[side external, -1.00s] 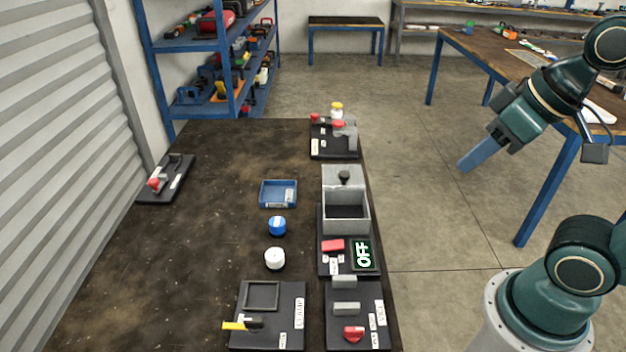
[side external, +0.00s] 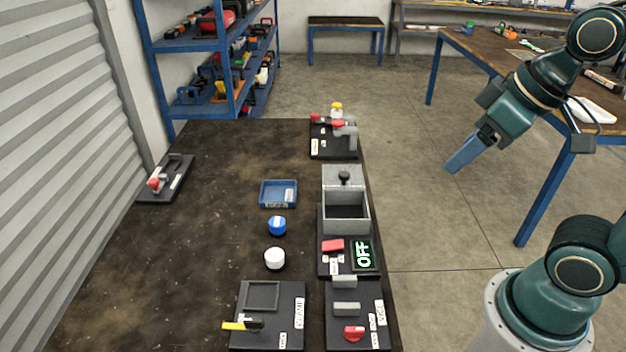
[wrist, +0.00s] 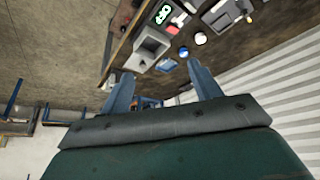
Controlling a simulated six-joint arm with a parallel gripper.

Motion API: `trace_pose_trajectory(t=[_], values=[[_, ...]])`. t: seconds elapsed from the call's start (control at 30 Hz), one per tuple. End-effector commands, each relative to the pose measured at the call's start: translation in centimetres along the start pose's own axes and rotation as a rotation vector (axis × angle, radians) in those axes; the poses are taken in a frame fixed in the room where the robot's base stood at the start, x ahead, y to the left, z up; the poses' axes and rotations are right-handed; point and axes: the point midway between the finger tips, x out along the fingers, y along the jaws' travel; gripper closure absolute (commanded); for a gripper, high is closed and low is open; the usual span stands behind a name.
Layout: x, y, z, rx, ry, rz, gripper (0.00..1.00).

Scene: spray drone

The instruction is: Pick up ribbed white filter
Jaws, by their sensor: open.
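The white filter (side external: 274,258) stands on the dark table, in front of a blue cap-like piece (side external: 277,225); its ribs are too small to make out. In the wrist view the white filter (wrist: 200,38) shows near the top, beyond my fingers. My gripper (side external: 453,168) is in the air to the right of the table, well away from the filter. In the wrist view its two blue fingers (wrist: 163,88) are apart with nothing held between them.
A blue tray (side external: 264,204) lies behind the blue piece. Boards with fixtures (side external: 295,330) sit in front. The table's left middle (side external: 190,260) is clear.

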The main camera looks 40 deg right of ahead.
Motion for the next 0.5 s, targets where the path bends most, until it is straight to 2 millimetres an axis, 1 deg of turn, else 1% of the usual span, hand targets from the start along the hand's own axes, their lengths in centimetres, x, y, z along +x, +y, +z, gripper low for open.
trace_pose_trajectory(t=[0.27, 0.5], values=[[2.1, -1.1, -4.2, -0.202, -0.049, -0.055, 0.37], [5.0, -2.2, -7.9, -0.398, -0.083, -0.122, 0.37]])
